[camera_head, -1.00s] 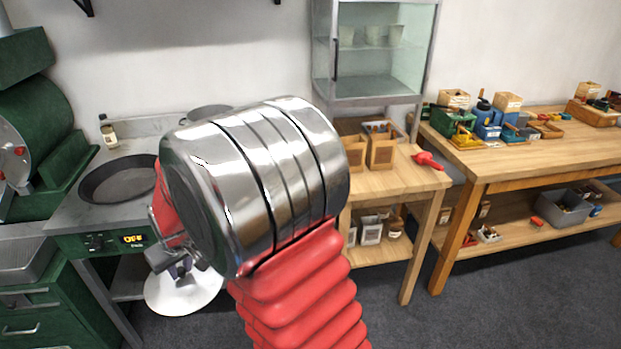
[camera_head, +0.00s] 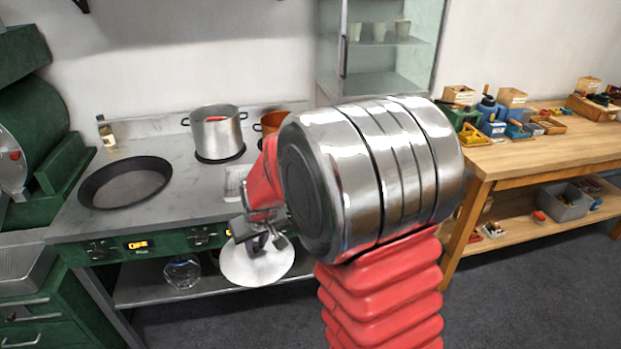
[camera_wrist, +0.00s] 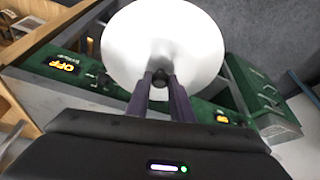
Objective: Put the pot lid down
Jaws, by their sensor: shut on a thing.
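The pot lid (camera_head: 257,265) is a round, pale disc held in front of the stove's green front edge. It also fills the upper middle of the wrist view (camera_wrist: 163,35). My gripper (camera_head: 265,238) is shut on its dark knob, which shows between the fingertips in the wrist view (camera_wrist: 160,82). A steel pot (camera_head: 217,135) with two side handles stands at the back of the stove top, left of my arm. Something red shows at its top.
A dark frying pan (camera_head: 125,183) sits on the left of the stove top (camera_head: 190,190). An orange-brown pot (camera_head: 270,122) is partly hidden behind my arm. A glass bowl (camera_head: 182,271) is on the shelf below. A wooden bench (camera_head: 520,158) with boxes stands at right.

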